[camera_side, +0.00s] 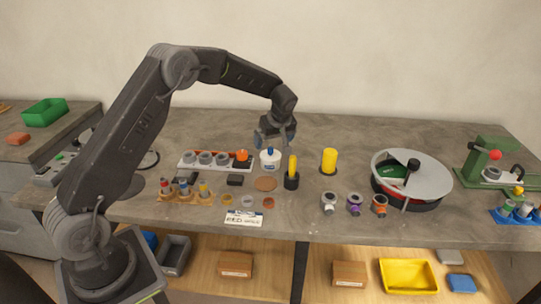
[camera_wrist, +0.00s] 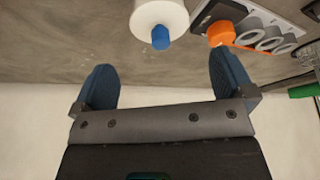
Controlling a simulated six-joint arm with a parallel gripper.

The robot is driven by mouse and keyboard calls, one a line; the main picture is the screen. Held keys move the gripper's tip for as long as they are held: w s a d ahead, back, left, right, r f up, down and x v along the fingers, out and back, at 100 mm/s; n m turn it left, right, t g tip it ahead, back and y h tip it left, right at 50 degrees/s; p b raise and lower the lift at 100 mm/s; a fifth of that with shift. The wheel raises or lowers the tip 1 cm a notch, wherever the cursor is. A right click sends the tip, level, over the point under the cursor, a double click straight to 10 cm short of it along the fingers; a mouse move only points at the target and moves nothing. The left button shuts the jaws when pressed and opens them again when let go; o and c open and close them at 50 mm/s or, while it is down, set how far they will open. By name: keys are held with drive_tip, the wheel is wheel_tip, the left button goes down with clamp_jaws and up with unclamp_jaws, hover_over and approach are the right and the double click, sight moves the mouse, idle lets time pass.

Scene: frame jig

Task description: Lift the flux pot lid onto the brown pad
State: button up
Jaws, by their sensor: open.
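The flux pot (camera_side: 270,162) is a white pot on the table, with a lid that has a blue knob (camera_side: 270,151). In the wrist view the white lid (camera_wrist: 158,14) and its blue knob (camera_wrist: 161,38) show at the top, beyond the fingers. The brown pad (camera_side: 265,184) is a flat round disc on the table just in front of the pot, with nothing on it. My gripper (camera_side: 275,144) is just above and behind the pot in the side view. In the wrist view my gripper (camera_wrist: 163,85) has its two blue fingers wide apart, with nothing between them.
A rack with grey rings and an orange part (camera_side: 241,155) stands close left of the pot. A black holder with a yellow handle (camera_side: 292,172) stands close right. A yellow cylinder (camera_side: 329,160) is farther right. Small coloured discs (camera_side: 247,201) and a label card (camera_side: 244,218) lie in front.

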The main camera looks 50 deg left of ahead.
sight(271, 148)
drive_tip(key=shift+x, duration=3.05)
drive_tip(key=shift+s, duration=0.1)
drive_tip(key=shift+c, duration=0.2)
drive_tip(key=c, duration=0.9)
drive_tip(key=shift+o, duration=0.2)
drive_tip(key=shift+r, duration=0.15)
